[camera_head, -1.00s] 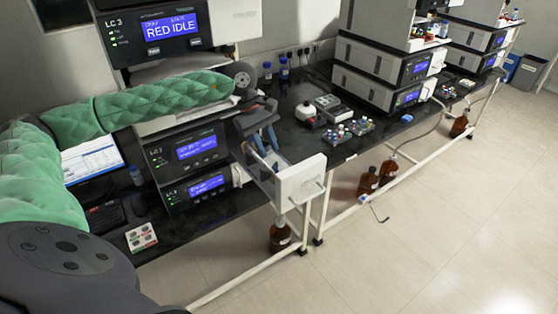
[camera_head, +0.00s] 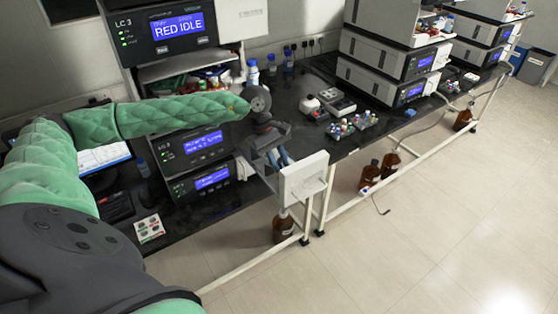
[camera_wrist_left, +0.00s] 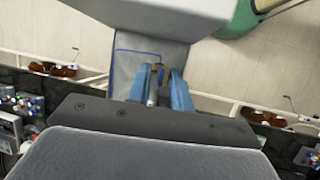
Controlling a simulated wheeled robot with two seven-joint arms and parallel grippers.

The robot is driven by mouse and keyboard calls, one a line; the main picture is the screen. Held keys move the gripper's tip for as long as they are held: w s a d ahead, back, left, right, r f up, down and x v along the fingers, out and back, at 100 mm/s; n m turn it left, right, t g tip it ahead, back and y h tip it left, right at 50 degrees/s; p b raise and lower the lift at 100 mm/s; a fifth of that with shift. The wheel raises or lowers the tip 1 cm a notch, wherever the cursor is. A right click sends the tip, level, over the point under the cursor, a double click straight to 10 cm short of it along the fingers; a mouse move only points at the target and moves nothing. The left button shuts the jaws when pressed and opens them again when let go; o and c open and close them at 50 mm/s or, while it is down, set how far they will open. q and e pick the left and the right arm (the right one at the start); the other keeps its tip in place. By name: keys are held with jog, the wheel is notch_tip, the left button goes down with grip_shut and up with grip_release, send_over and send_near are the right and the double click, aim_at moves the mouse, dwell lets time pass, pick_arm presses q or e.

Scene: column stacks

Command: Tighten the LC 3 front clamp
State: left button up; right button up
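A white block-like panel (camera_head: 303,178) sticks out in front of the stack; a white block also fills the top of the wrist view (camera_wrist_left: 160,12). My left gripper (camera_head: 282,158) reaches down just behind this panel. In the left wrist view its blue fingers (camera_wrist_left: 160,80) stand apart, with a small brown and silver piece (camera_wrist_left: 157,78) between them. I cannot tell whether this is the front clamp or whether the fingers touch it. My right gripper is not in view.
Vials (camera_head: 345,128) and small instruments stand on the dark bench (camera_head: 290,100) right of the stack. Brown bottles (camera_head: 369,176) stand below it on the floor side, by white frame rails (camera_head: 345,195). The floor at the right is clear.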

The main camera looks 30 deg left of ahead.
pick_arm(q)
jog(key=shift+r, duration=0.1)
grip_shut()
